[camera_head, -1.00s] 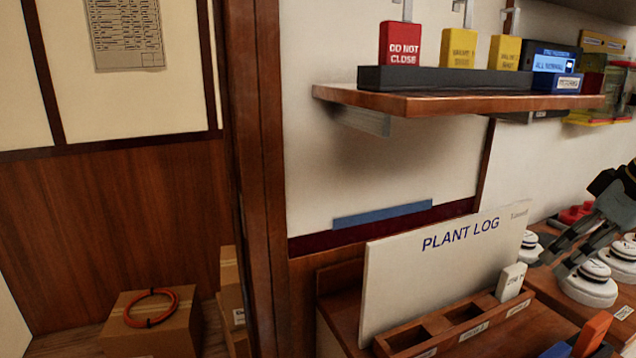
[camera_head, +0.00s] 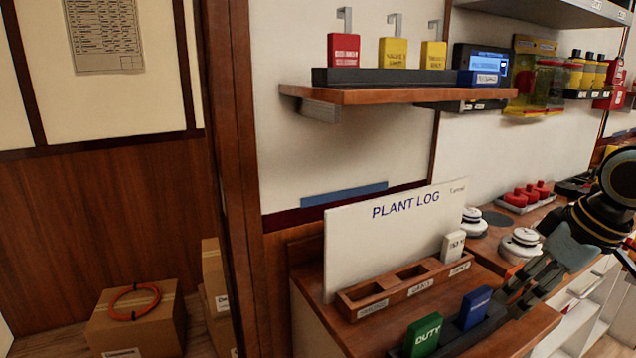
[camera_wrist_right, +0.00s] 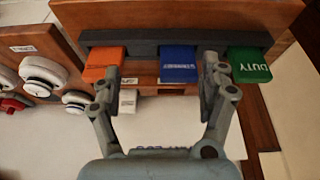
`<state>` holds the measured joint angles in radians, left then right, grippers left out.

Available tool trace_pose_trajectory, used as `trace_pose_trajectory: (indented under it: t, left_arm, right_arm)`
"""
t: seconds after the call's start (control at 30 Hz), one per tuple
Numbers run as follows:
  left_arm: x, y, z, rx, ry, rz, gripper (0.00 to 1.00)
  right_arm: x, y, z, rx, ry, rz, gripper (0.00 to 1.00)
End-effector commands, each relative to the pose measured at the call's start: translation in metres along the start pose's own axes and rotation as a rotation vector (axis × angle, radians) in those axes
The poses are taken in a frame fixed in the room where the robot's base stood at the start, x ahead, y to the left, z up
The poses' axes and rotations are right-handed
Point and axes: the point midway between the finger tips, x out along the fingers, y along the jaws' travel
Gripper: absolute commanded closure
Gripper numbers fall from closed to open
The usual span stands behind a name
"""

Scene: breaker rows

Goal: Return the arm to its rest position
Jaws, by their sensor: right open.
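My right gripper (camera_head: 513,292) comes in from the right in the head view, its fingers open over the right part of a dark tag rack (camera_head: 462,340). In the right wrist view the open fingers (camera_wrist_right: 162,78) are spread with nothing between their tips. Beyond them stand an orange tag (camera_wrist_right: 104,62), a blue tag (camera_wrist_right: 178,66) and a green DUTY tag (camera_wrist_right: 249,66) in the rack. My left gripper is out of view.
A PLANT LOG board (camera_head: 390,235) stands behind a wooden slotted holder (camera_head: 402,290) with one white tag (camera_head: 453,246). White round knobs (camera_head: 520,245) stand on the counter. A shelf (camera_head: 380,96) with red and yellow tags juts out above. Boxes (camera_head: 135,320) lie at lower left.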

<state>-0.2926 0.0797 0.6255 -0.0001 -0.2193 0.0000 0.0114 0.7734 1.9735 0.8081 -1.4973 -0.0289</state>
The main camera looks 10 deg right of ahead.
Motion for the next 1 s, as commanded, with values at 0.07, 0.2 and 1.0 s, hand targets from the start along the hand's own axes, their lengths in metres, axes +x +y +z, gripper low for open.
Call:
trace_pose_trajectory:
  t: [0.07,0.2,1.0]
  left_arm:
    - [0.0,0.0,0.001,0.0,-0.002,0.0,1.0]
    - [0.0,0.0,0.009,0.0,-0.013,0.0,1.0]
    - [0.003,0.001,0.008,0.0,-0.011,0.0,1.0]
  right_arm:
    - [0.011,-0.02,0.012,-0.006,-0.008,-0.006,0.22]
    - [0.026,-0.056,0.037,-0.009,-0.019,0.001,0.22]
    - [0.024,-0.176,0.164,0.212,-0.081,0.159,0.22]
